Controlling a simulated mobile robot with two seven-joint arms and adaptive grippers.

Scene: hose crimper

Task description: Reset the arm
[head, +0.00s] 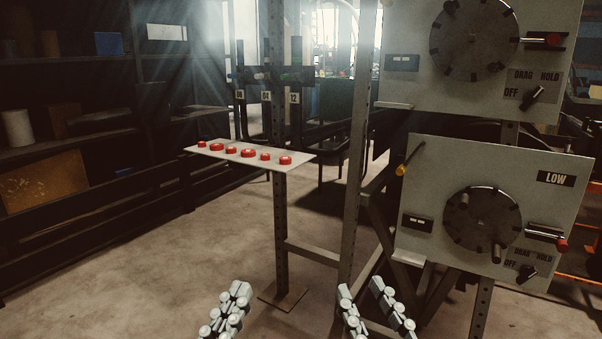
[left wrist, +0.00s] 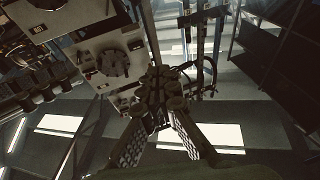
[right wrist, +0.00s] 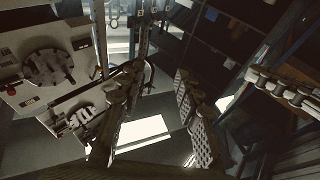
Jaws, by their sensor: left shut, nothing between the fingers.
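My left gripper (head: 238,290) is low in the middle of the head view, its fingers together and empty. In the left wrist view its fingers (left wrist: 158,88) converge at the tips. My right gripper (head: 360,287) is to its right, fingers apart with nothing between them. In the right wrist view its two fingers (right wrist: 153,85) stand wide apart. Both grippers are in front of the machine panels, touching nothing that I can see. The lower panel (head: 420,160), marked LOW, has a black dial (head: 482,217), a red-tipped lever (head: 560,244) and an OFF/DRAG/HOLD knob (head: 527,272).
An upper panel (head: 400,25) with a similar dial sits above. A white board (head: 210,153) with several red buttons stands on a post left of the panels. Dark shelves (head: 60,65) line the left wall. The floor (head: 150,270) at front left is clear.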

